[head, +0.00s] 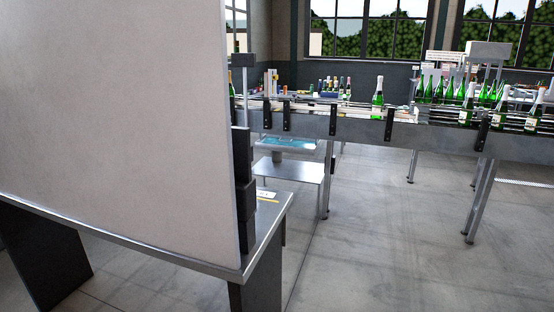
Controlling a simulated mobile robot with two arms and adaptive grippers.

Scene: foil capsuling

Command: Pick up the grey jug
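No grey jug can be made out in the head view. Neither of my grippers is in view. A large pale panel (115,110) fills the left side and hides whatever is behind it.
The panel stands on a metal table (268,232) with dark legs. A conveyor (350,128) carrying green bottles (377,93) runs across the back to the right. A low grey shelf (290,169) stands below it. The floor (390,255) at the front right is clear.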

